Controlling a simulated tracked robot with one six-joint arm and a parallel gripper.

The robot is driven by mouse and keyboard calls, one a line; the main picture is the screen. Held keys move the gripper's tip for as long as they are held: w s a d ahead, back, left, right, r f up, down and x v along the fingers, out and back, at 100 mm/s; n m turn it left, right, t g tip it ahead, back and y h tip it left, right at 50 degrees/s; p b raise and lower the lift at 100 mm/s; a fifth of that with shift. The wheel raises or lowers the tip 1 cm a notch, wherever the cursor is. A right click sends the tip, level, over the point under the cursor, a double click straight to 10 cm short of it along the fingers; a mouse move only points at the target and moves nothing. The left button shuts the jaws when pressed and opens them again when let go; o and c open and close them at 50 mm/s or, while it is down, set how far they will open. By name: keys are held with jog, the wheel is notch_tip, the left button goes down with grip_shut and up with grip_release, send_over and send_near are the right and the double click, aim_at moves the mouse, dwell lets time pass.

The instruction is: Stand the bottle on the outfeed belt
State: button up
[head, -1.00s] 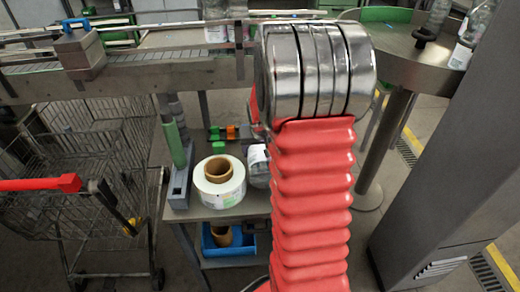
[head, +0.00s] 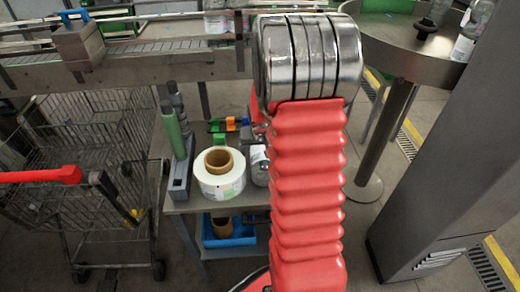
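A conveyor belt (head: 150,47) runs across the back left; I cannot tell whether it is the outfeed belt. My red-sleeved arm with metal rings fills the middle. My gripper is not visible, so its hold is unknown.
A label reel (head: 220,188) and a grey stand with a green cylinder (head: 178,150) crowd the small table (head: 232,204). A shopping cart (head: 85,165) stands left. A blue-handled block (head: 78,42) sits by the belt. A grey cabinet (head: 450,150) bounds the right.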

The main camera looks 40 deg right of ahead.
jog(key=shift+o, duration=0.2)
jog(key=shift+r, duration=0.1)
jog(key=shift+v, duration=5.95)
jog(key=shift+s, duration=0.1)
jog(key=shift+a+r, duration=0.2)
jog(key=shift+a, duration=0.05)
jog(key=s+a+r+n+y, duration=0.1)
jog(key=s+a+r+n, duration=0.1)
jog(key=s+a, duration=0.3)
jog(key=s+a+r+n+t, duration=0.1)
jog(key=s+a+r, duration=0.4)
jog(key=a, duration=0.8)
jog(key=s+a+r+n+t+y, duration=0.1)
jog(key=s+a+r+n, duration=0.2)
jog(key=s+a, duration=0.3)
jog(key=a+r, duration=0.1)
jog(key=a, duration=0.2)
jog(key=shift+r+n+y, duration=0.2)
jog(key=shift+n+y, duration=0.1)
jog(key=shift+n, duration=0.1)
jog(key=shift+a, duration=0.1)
